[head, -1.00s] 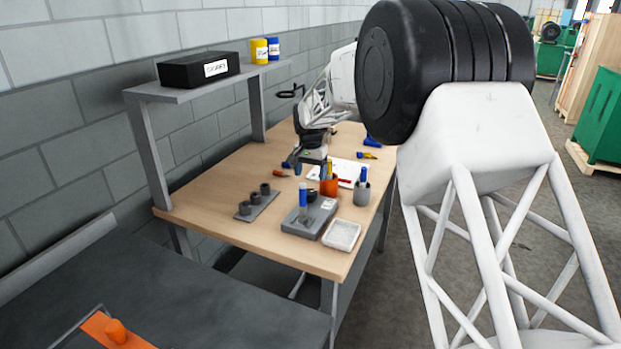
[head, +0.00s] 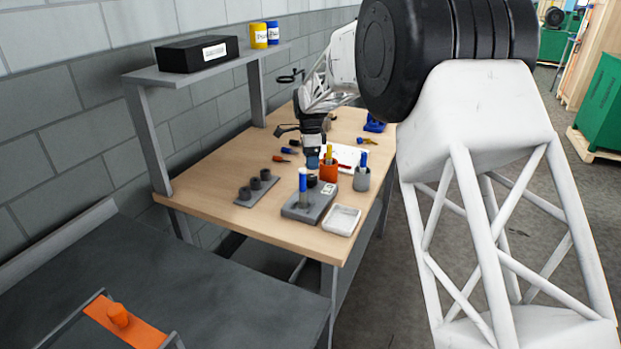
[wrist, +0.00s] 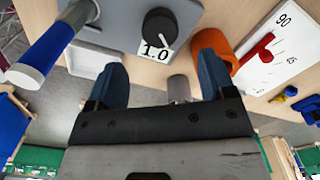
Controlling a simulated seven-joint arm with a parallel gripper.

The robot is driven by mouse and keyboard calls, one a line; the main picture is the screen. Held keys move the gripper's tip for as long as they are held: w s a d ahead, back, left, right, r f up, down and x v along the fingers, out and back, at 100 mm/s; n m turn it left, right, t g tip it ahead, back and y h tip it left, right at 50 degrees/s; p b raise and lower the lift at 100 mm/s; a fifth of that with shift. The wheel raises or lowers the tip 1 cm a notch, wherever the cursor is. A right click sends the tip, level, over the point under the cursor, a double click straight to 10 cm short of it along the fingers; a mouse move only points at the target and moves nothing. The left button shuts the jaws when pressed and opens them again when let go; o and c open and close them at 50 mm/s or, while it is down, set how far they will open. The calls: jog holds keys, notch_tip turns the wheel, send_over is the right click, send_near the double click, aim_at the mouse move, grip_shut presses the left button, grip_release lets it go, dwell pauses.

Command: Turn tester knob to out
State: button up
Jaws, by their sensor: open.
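The tester is a grey box (head: 297,212) near the front of the wooden bench, with a blue-and-white cylinder (head: 303,185) standing upright on it. Its round black knob (wrist: 160,26) sits beside a white label reading 1.0 (wrist: 156,50); the knob also shows just under my gripper in the head view (head: 312,181). Which setting the knob points to is not clear. My gripper (wrist: 163,72) has its two blue fingers apart with nothing between them. The knob lies beyond the fingertips, roughly between them in the wrist view. In the head view my gripper (head: 313,161) is above the tester's far end.
An orange cup (head: 329,172) and a grey cup (head: 361,181) stand close on the right. A white dial board (wrist: 283,45) with a red pointer lies behind. A white tray (head: 342,221) is at front right, a rack of dark cylinders (head: 243,203) at left.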

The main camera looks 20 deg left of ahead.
aim_at(310, 177)
jog(key=shift+m, duration=0.7)
jog(key=shift+f, duration=0.1)
jog(key=shift+f, duration=3.8)
jog(key=c, duration=0.9)
